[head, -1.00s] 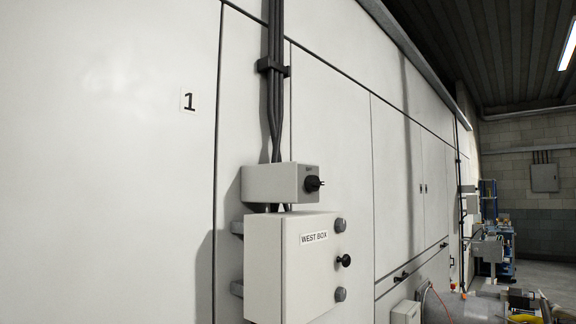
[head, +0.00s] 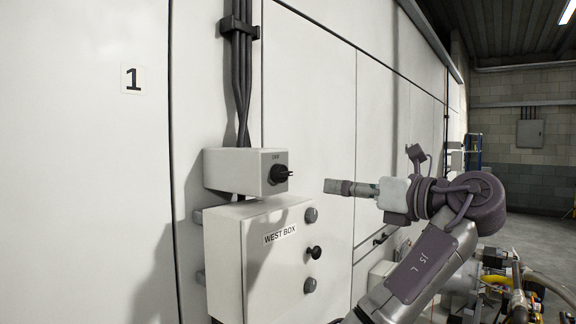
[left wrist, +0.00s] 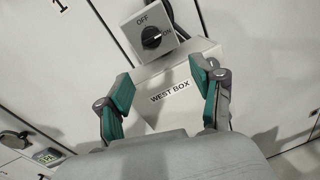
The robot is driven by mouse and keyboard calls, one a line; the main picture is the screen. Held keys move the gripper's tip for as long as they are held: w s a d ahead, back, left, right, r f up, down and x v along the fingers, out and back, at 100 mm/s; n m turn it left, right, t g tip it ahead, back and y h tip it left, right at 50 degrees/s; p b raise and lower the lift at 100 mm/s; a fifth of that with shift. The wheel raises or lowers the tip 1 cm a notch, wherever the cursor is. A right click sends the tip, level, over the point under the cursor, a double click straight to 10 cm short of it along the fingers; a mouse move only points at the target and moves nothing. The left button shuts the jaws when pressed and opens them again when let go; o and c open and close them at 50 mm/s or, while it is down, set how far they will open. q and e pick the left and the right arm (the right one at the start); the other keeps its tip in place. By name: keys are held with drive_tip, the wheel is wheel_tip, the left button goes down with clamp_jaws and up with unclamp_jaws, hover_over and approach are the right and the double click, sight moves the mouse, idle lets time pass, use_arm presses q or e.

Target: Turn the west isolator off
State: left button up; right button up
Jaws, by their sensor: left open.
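The west isolator is a grey box (head: 232,171) with a black rotary knob (head: 279,174) on its face, mounted above the west box (head: 270,255). In the left wrist view the isolator knob (left wrist: 151,37) sits between an OFF mark above and an ON mark at its right; its pointer seems to lie toward ON. My left gripper (head: 330,187) is in front of the knob, apart from it and to its right in the head view. In the left wrist view my left gripper (left wrist: 162,78) is open and empty, its fingers framing the WEST BOX label. My right gripper is out of view.
Dark cables (head: 243,60) run up the white wall panel from the isolator. The west box has a black knob (head: 315,252) and round fasteners. Pipework (head: 520,285) stands at the lower right. The space between my gripper and the isolator is clear.

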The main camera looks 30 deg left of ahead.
sight(288, 175)
use_arm(q)
drive_tip(key=a+p, duration=0.2)
drive_tip(key=a, duration=0.2)
drive_tip(key=a+r+p, duration=0.1)
drive_tip(key=a+p, duration=0.1)
drive_tip(key=a, duration=0.2)
drive_tip(key=w+a+p, duration=0.1)
drive_tip(key=a+p, duration=0.1)
drive_tip(key=a, duration=0.2)
drive_tip(key=shift+r, duration=0.35)
drive_tip(key=shift+w+a+f, duration=0.15)
drive_tip(key=shift+w+a, duration=0.05)
drive_tip(key=shift+a, duration=0.7)
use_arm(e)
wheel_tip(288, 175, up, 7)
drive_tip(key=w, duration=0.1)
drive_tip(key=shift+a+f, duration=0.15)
use_arm(q)
drive_tip(key=c, duration=1.1)
drive_tip(key=shift+d, duration=0.1)
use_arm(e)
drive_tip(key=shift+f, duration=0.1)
